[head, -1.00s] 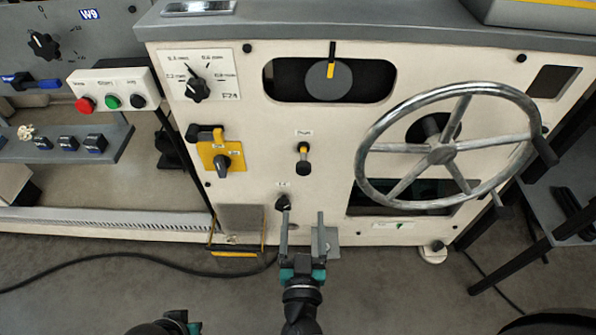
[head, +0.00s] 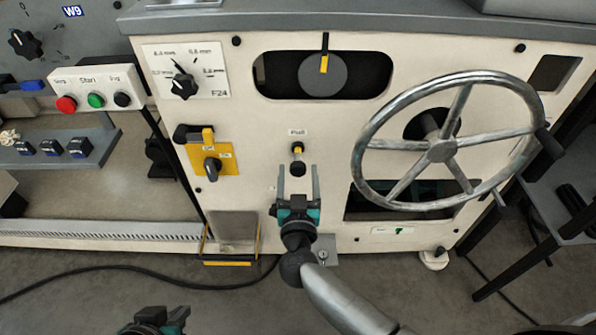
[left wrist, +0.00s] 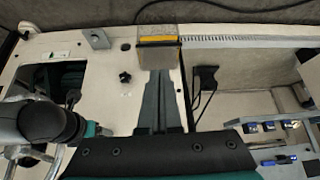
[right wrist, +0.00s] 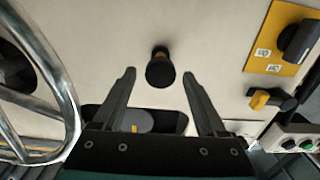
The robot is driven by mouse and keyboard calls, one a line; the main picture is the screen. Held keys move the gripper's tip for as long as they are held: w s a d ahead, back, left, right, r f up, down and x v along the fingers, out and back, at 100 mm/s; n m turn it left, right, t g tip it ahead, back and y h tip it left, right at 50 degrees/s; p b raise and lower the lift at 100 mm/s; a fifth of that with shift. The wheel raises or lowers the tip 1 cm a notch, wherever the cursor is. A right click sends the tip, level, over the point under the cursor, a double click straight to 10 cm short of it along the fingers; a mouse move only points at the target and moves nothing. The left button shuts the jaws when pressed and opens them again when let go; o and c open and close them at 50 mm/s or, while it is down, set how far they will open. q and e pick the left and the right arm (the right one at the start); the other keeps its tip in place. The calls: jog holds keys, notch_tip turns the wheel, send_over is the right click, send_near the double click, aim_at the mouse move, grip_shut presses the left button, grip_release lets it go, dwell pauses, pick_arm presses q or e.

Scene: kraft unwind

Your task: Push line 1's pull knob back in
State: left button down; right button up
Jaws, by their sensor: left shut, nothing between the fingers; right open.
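The pull knob (head: 297,155) is black with a yellow collar, under a "Pull" label on the cream machine front. In the right wrist view the knob (right wrist: 160,72) stands out from the panel, with a bit of yellow behind its black head. My right gripper (head: 298,170) is open, just below the knob in the head view; in the right wrist view the knob appears between its spread fingertips, and contact cannot be told. My left gripper (head: 158,316) is low at the bottom left, away from the knob. Its fingers (left wrist: 158,75) are shut and empty in the left wrist view.
A large handwheel (head: 441,150) stands out to the right of the knob. A yellow switch plate (head: 226,153) is to the left and a window with a grey dial (head: 322,75) above. A cable (head: 130,268) lies on the floor.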

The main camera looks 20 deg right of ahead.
pick_arm(q)
jog(key=shift+w+d+f+t+h+b, duration=0.2)
jog(key=shift+w+d+t+h+b, duration=0.25)
jog(key=shift+w+d+t, duration=0.6)
pick_arm(e)
jog(key=shift+x, duration=1.1)
pick_arm(q)
jog(key=shift+s+d, duration=0.1)
jog(key=shift+g, duration=0.25)
pick_arm(e)
grip_shut()
